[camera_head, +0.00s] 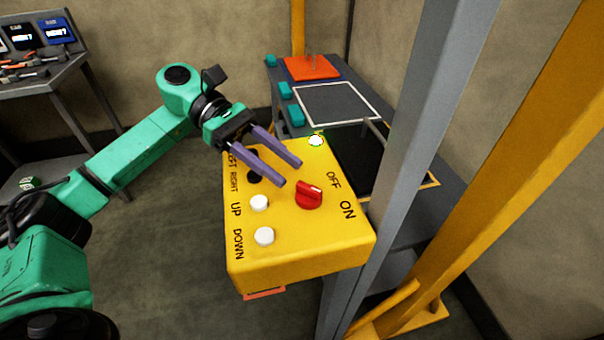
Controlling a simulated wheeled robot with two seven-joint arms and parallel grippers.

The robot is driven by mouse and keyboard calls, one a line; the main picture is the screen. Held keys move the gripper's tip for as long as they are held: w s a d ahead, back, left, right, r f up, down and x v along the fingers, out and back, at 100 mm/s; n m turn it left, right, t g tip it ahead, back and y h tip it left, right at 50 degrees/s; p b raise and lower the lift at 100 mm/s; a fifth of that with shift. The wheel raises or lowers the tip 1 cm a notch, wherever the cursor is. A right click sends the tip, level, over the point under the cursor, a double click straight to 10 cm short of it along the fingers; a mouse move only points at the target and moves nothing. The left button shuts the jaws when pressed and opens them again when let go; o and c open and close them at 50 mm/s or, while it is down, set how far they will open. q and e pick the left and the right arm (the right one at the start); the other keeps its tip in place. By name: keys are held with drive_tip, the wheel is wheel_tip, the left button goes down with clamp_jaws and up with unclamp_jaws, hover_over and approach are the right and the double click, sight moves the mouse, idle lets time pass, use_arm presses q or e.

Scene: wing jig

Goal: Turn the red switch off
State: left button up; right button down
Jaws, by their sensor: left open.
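The red switch (309,196) is a rotary knob on the yellow control box (300,240). A small white mark shows on the upper right of its top. The black words OFF and ON stand to its right, OFF farther back and ON nearer. I cannot tell for sure which word the mark points at. My left gripper (288,173) is open, with its two purple fingers over the box just up and left of the switch. They look empty, and I see no clear contact with the switch. My right gripper is not in view.
White buttons (260,203) marked UP and DOWN sit left of the switch; black buttons (254,177) lie partly behind my fingers. A lamp (316,140) glows at the box's far edge. A grey post (408,130) rises close on the right. A tool table (50,75) stands far left.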

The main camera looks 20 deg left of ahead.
sight(306, 185)
use_arm(q)
drive_tip(key=x, duration=0.4)
drive_tip(key=shift+d+f+p, duration=0.1)
drive_tip(key=shift+d+p, duration=0.15)
drive_tip(key=shift+p, duration=0.15)
clamp_jaws()
